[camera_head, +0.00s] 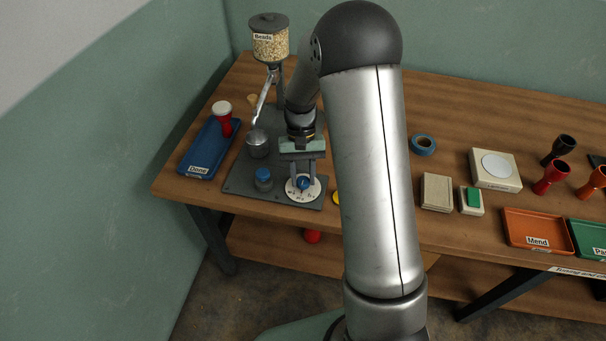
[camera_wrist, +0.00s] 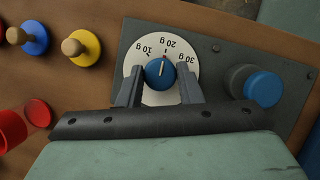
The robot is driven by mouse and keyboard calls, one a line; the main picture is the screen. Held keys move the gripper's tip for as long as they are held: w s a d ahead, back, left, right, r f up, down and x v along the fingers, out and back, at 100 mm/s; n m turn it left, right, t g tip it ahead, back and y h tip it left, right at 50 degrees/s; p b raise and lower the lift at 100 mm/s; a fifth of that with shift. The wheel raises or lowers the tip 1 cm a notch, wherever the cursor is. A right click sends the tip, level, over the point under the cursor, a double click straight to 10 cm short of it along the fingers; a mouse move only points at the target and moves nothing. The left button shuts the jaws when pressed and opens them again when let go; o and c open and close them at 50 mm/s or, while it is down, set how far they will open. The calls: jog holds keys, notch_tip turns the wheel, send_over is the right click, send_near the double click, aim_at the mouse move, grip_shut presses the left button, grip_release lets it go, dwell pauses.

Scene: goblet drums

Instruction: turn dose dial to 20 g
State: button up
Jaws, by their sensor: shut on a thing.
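The dose dial is a round white plate (camera_wrist: 183,88) marked 10 g, 20 g and 30 g, with a blue knob (camera_wrist: 160,74) at its centre. In the head view the white plate (camera_head: 293,190) and the blue knob (camera_head: 304,184) sit at the front of a dark grey base. My gripper (camera_wrist: 160,70) reaches down over the dial and is shut on the knob, one finger on each side. It also shows in the head view (camera_head: 304,178). The knob's pale pointer line points up close to the 20 g mark. The fingers cover the plate's lower sides.
A blue button (camera_wrist: 263,88) stands right of the dial on the grey base (camera_wrist: 220,70). A beads hopper (camera_head: 270,42) and a metal cup (camera_head: 257,146) are behind. A blue Done tray (camera_head: 200,160) is at left.

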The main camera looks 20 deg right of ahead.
jog(key=o, duration=1)
jog(key=shift+c, duration=0.2)
jog(key=shift+w+r, duration=0.1)
jog(key=v, duration=1.7)
jog(key=shift+r+b, duration=0.2)
jog(key=shift+b, duration=0.15)
jog(key=s+a+f+n+t, duration=0.1)
jog(key=s+t, duration=0.1)
jog(key=s, duration=1.2)
jog(key=s+a+f+n+t, duration=0.1)
jog(key=s+f+t, duration=0.1)
jog(key=s, duration=1.1)
jog(key=shift+s+f+n+t+h, duration=0.2)
jog(key=shift+s+n+t+h, duration=0.1)
jog(key=shift+s+t, duration=0.15)
